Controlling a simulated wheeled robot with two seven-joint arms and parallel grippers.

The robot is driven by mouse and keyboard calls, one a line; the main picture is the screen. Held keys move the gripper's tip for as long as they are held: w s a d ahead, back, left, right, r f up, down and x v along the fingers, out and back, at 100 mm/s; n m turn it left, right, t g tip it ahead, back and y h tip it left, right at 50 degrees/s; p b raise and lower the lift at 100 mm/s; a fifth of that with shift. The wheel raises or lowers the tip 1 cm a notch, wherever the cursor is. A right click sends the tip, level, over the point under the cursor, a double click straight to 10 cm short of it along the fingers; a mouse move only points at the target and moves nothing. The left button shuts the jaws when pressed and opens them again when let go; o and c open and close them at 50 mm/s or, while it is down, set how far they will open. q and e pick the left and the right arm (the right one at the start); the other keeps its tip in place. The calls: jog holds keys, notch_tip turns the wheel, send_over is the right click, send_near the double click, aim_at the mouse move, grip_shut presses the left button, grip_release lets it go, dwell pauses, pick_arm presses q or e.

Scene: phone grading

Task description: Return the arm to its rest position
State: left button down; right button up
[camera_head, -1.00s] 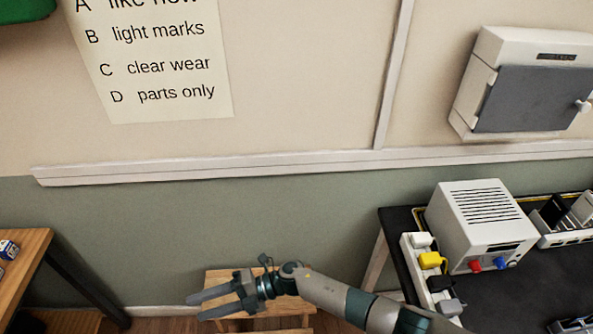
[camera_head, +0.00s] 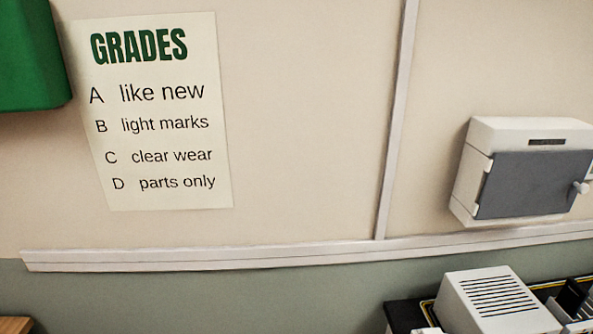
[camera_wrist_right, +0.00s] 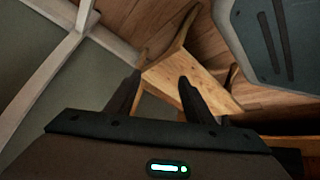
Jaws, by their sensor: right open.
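My right gripper (camera_wrist_right: 158,98) shows in the right wrist view. Its two dark fingers are apart, with nothing between them. Behind the fingers is a wooden stool or small table (camera_wrist_right: 190,75) on a wood floor; the fingers appear clear of it. Neither gripper is in the head view now. My left gripper is in no current view.
In the head view a grades poster (camera_head: 155,115) and a grey-doored wall cabinet (camera_head: 530,175) hang on the wall. A white slotted box (camera_head: 495,300) stands on a dark table at lower right. A green object (camera_head: 30,55) is at upper left. A wooden table corner (camera_head: 14,325) shows at lower left.

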jog(key=s+d+f+m+g+h, duration=0.1)
jog(key=s+d, duration=0.3)
jog(key=s, duration=0.5)
jog(key=s+d+f+m+g+h, duration=0.1)
jog(key=s+d+f+m+g, duration=0.2)
jog(key=s, duration=0.5)
jog(key=s+d+f+m+g+h, duration=0.1)
jog(key=s+d+f, duration=0.2)
jog(key=s, duration=0.6)
jog(key=shift+s+d+f+m+g+b, duration=0.2)
jog(key=shift+s+d+m+g+b, duration=0.2)
jog(key=shift+d, duration=0.8)
jog(key=shift+w, duration=0.1)
